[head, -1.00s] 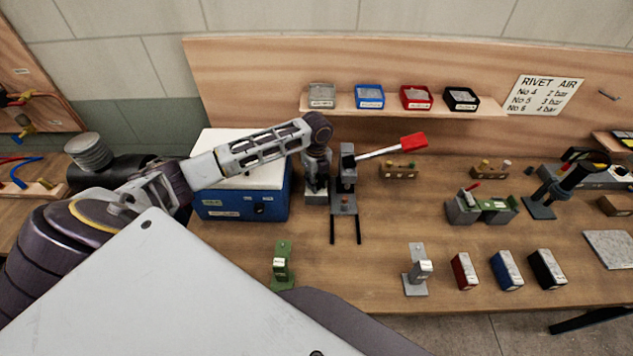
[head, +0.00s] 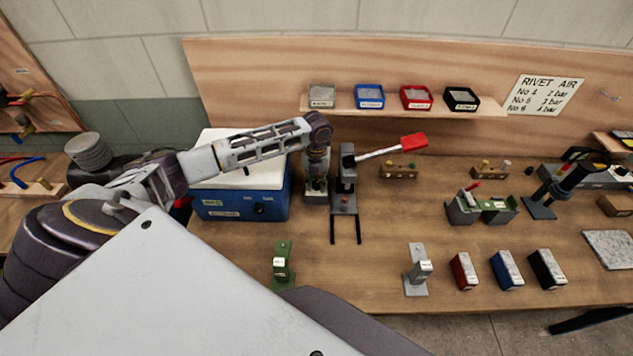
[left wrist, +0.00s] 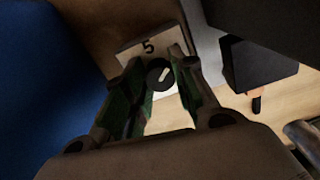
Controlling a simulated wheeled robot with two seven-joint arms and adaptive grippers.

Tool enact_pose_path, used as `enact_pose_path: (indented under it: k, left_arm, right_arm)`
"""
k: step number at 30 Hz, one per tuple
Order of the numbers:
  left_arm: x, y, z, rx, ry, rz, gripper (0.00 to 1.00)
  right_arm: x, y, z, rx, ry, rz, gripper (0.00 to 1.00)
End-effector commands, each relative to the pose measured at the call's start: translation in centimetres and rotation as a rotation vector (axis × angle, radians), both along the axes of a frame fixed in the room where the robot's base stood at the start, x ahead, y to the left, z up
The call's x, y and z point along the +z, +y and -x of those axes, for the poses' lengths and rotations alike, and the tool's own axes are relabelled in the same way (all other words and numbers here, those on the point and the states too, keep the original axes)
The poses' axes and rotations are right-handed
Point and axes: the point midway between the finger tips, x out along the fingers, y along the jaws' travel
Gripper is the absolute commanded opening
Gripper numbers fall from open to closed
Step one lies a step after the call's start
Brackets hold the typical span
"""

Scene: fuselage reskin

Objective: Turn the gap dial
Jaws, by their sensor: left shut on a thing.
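The gap dial (left wrist: 161,76) is a round black knob with a white pointer, seen in the left wrist view. A pale plate (left wrist: 148,48) marked 5 lies beside it. The pointer slants toward the upper right of that view, not straight at the 5. My left gripper (left wrist: 163,82) has its two green-sided fingers closed on the dial from both sides. In the head view my left gripper (head: 317,178) points down just left of the dark grey lever press (head: 346,178). The dial is hidden there by the gripper. My right gripper is not in view.
The press's red-handled lever (head: 413,140) reaches out to the right. A blue box with a white top (head: 240,192) stands close on the left. A shelf (head: 430,105) with several bins is behind. Green (head: 282,268) and grey (head: 418,270) stands are near the front edge.

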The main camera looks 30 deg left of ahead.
Motion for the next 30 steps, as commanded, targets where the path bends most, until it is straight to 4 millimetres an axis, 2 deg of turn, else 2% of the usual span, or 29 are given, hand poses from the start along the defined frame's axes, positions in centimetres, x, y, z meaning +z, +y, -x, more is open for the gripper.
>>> enact_pose_path:
  k: [9, 24, 25, 30]
  left_arm:
    - [0.14, 0.05, -0.11, -0.124, -0.003, 0.0, 0.02]
    - [0.15, 0.04, -0.12, -0.145, -0.003, 0.0, 0.03]
    - [0.15, 0.05, -0.12, -0.145, -0.004, -0.001, 0.3]
    - [0.1, 0.04, -0.08, -0.144, -0.002, 0.0, 0.49]
  right_arm:
    - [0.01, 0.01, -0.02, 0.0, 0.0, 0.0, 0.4]
    - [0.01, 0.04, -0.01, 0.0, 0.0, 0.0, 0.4]
    - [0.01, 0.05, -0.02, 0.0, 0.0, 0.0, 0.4]
    - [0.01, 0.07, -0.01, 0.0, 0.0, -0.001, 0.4]
